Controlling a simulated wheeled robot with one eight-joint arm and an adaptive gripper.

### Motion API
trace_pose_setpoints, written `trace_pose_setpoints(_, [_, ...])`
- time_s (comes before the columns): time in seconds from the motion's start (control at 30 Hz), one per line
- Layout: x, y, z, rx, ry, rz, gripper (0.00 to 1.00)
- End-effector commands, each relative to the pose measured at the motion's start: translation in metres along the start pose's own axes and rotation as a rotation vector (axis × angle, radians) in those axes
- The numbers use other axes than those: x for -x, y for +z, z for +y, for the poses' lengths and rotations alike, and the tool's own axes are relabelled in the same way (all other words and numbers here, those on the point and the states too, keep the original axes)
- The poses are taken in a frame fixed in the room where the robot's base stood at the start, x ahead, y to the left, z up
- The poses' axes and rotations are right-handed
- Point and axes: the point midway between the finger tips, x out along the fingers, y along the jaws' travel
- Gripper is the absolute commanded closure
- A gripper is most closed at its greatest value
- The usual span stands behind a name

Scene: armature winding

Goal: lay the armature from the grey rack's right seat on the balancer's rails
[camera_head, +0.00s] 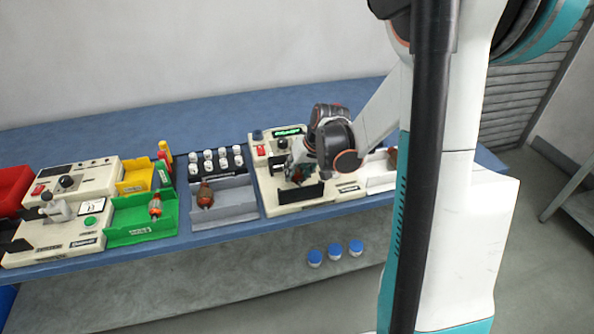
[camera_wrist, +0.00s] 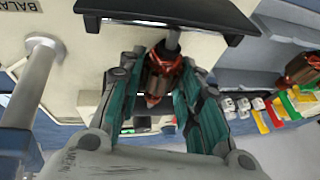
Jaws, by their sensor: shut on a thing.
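My gripper (camera_head: 299,168) is over the balancer (camera_head: 345,188), a cream machine at the centre of the bench. In the wrist view my gripper (camera_wrist: 158,100) has its green fingers shut on an armature (camera_wrist: 158,78), with copper windings and red ends. The armature's shaft end lies close to the balancer's black plate (camera_wrist: 205,18); I cannot tell whether it touches the rails. The rails are mostly hidden by my gripper. The grey rack (camera_head: 235,197) stands left of the balancer. Another armature (camera_head: 205,195) sits in its left seat, and its right seat is empty.
A green tray (camera_head: 130,222) with an armature (camera_head: 155,206) is further left, beside cream machines (camera_head: 65,240) and a yellow bin (camera_head: 136,176). White bottles (camera_head: 222,158) stand behind the rack. Blue-capped jars (camera_head: 335,251) are on the lower shelf. Another cream unit (camera_head: 380,178) is right.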

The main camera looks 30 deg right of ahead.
Motion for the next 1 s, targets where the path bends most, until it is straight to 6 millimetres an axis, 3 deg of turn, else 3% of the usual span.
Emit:
trace_pose_setpoints(0.8, [-0.0053,0.0021,0.0013,0.000,0.000,0.000,0.97])
trace_pose_setpoints(0.83, [-0.0053,0.0021,0.0013,0.000,0.000,0.000,0.61])
trace_pose_setpoints(0.9, [-0.0053,0.0021,0.0013,0.000,0.000,0.000,0.45])
trace_pose_setpoints(1.0, [-0.0053,0.0021,0.0013,0.000,0.000,0.000,0.44])
